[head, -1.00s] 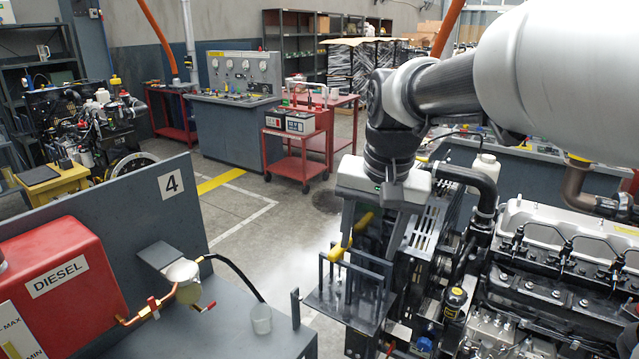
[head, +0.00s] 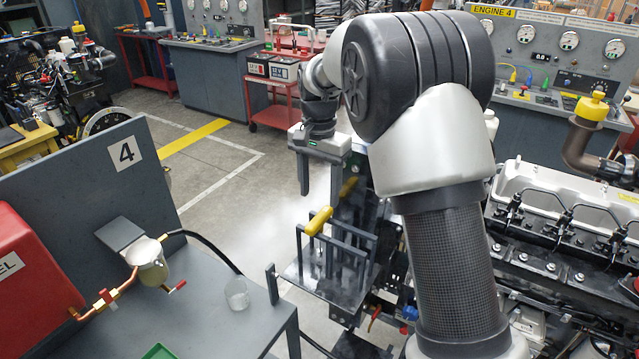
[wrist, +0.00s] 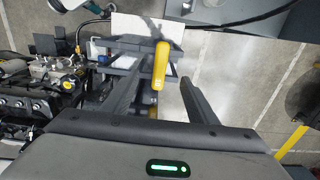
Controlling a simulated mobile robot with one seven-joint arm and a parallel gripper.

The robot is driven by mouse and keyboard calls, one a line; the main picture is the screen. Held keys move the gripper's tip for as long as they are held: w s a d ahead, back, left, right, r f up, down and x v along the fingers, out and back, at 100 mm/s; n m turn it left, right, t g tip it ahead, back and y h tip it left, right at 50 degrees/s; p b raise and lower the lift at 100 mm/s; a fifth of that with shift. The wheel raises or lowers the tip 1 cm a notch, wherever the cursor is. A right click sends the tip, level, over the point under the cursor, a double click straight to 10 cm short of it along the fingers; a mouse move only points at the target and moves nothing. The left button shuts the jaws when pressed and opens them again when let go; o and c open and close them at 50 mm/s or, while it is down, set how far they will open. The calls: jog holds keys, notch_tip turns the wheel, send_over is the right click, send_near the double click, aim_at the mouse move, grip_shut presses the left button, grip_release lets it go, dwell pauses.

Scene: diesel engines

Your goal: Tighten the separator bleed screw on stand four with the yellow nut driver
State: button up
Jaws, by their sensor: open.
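A yellow-handled driver (head: 318,221) stands tilted in the dark rack (head: 340,286) beside the engine. A second yellow handle (head: 348,187) shows behind it, partly hidden by my arm. I cannot tell which is the nut driver. In the wrist view one yellow handle (wrist: 160,65) lies between the finger lines. My gripper (head: 319,188) is open and empty above the rack, its fingers apart and clear of the handles. The separator (head: 150,262) hangs under a bracket on stand four (head: 75,185), at left. Its bleed screw is too small to make out.
A clear beaker (head: 237,292) stands on the stand's grey shelf, near a red-handled valve (head: 176,287). A black hose (head: 210,243) arcs over the shelf. A green tray (head: 160,352) shows at the bottom. The engine (head: 560,235) fills the right side.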

jog(key=shift+f+b, duration=2.2)
jog(key=shift+f, duration=1.7)
grip_shut()
jog(key=shift+r, duration=0.15)
notch_tip(320, 180, up, 8)
jog(key=p, duration=0.6)
jog(key=shift+r+p, duration=0.1)
jog(key=shift+p, duration=0.3)
notch_tip(320, 180, up, 8)
send_over(319, 216)
jog(key=shift+s+f, duration=0.1)
jog(key=shift+f, duration=0.1)
